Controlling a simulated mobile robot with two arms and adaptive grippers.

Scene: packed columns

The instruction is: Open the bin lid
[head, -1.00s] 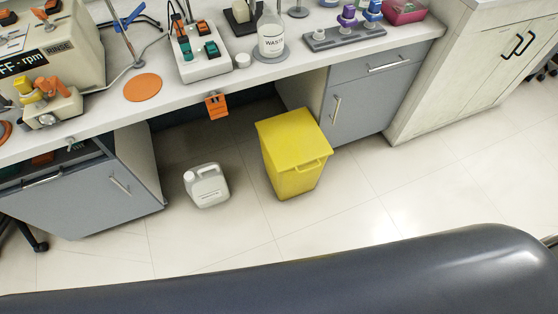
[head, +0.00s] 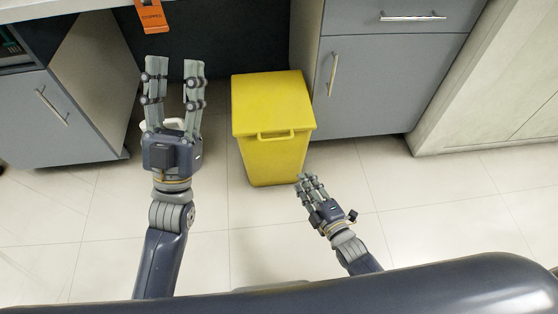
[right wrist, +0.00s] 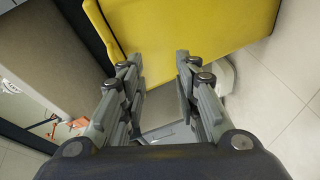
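The yellow bin (head: 272,163) stands on the floor in front of the grey cabinets. Its lid (head: 268,103) is closed, with a loop handle (head: 277,136) at the front edge. My left gripper (head: 175,66) is open and empty, to the left of the bin and apart from it. My right gripper (head: 309,180) is low beside the bin's front right corner; I cannot tell if it touches. In the right wrist view its fingers (right wrist: 158,60) are apart with nothing between them, and the yellow bin (right wrist: 190,25) fills the top. The handle is not clear there.
A white jug (head: 176,123) is mostly hidden behind my left gripper. Grey cabinets stand left (head: 55,115) and right (head: 375,85) of the bin. An orange clip (head: 152,17) hangs from the bench edge above. The floor in front and to the right is clear.

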